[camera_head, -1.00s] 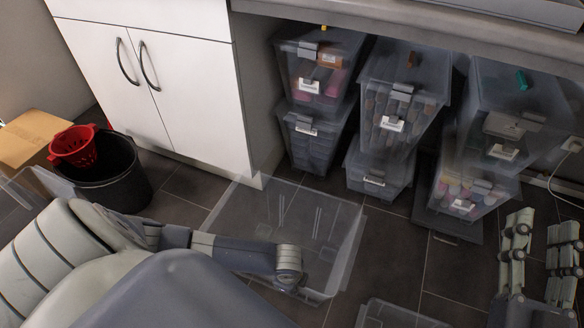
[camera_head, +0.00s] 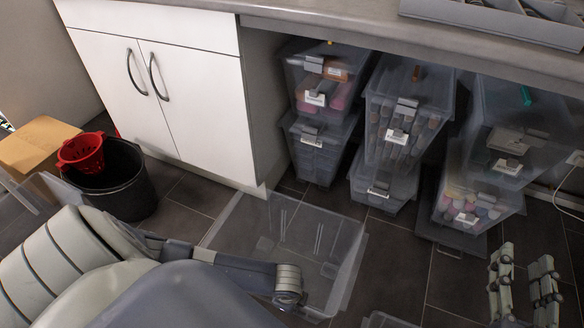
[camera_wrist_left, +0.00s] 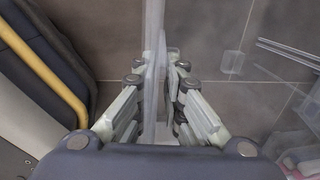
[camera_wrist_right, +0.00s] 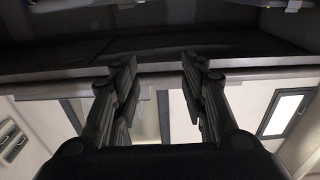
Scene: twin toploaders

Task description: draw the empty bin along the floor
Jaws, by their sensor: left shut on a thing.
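The empty bin (camera_head: 338,262) is a clear, see-through box on the dark tiled floor, in front of the cabinet and the stacked boxes. My left arm reaches across its near side; in the head view the left fingers are hidden below the wrist. In the left wrist view my left gripper (camera_wrist_left: 159,66) is shut on the bin's thin clear wall (camera_wrist_left: 153,25), seen edge-on between the fingers. My right gripper (camera_head: 522,262) is open and empty at the lower right, apart from the bin. Its spread fingers also show in the right wrist view (camera_wrist_right: 159,62).
Stacked lidded boxes (camera_head: 405,120) stand under the counter (camera_head: 350,40). A white cabinet (camera_head: 200,105) is behind left. A black bucket (camera_head: 130,185) with a red basket (camera_head: 82,150) and a cardboard box (camera_head: 35,143) stand at the left.

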